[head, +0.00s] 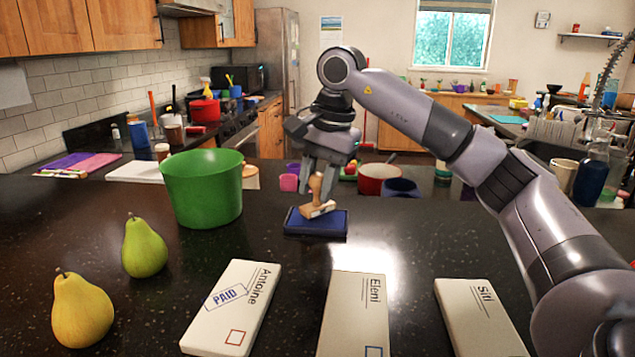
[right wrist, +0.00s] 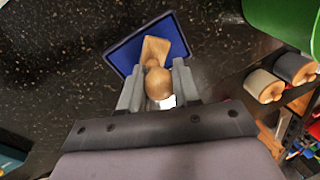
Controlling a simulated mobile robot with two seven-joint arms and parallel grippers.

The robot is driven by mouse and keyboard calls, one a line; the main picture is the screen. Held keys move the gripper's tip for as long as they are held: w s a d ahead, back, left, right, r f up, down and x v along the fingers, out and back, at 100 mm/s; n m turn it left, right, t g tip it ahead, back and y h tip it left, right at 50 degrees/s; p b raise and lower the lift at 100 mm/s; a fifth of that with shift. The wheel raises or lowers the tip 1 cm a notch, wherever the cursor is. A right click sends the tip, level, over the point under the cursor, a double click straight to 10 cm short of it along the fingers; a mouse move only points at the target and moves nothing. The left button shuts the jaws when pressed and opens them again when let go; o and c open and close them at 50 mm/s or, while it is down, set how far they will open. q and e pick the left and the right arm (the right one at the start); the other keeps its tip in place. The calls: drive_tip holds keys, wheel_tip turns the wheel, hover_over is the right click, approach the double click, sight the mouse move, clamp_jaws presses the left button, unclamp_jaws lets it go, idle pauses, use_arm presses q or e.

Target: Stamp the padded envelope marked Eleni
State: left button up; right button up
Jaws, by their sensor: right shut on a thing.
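The padded envelope marked Eleni (head: 353,318) lies on the dark counter between the envelope marked Antoine (head: 232,308), which bears a blue PAID mark, and the envelope marked Siti (head: 482,318). The Eleni envelope shows a blue square outline near its lower end and no PAID mark on its visible part. My right gripper (head: 318,180) is shut on the wooden stamp (head: 317,208), at or just above the blue ink pad (head: 300,227). The right wrist view shows the stamp (right wrist: 157,80) between the fingers (right wrist: 158,88), over the pad (right wrist: 122,56). Whether it touches the pad is unclear. My left gripper is not seen.
A green bucket (head: 203,190) stands left of the ink pad. A green pear (head: 144,247) and a yellow pear (head: 82,310) are at the left. Counter between pad and envelopes is clear.

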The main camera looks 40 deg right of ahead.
drive_tip(key=shift+f+b, duration=0.3)
drive_tip(key=shift+f, duration=0.3)
idle(1.1)
drive_tip(key=p+v, duration=0.3)
drive_tip(key=shift+w+a, duration=0.1)
drive_tip(key=shift+w, duration=0.2)
drive_tip(key=shift+p+v, duration=0.45)
drive_tip(key=shift+v, duration=0.5)
drive_tip(key=shift+w+r, duration=0.2)
drive_tip(key=shift+r, duration=0.95)
drive_tip(key=shift+s+a+f, duration=0.1)
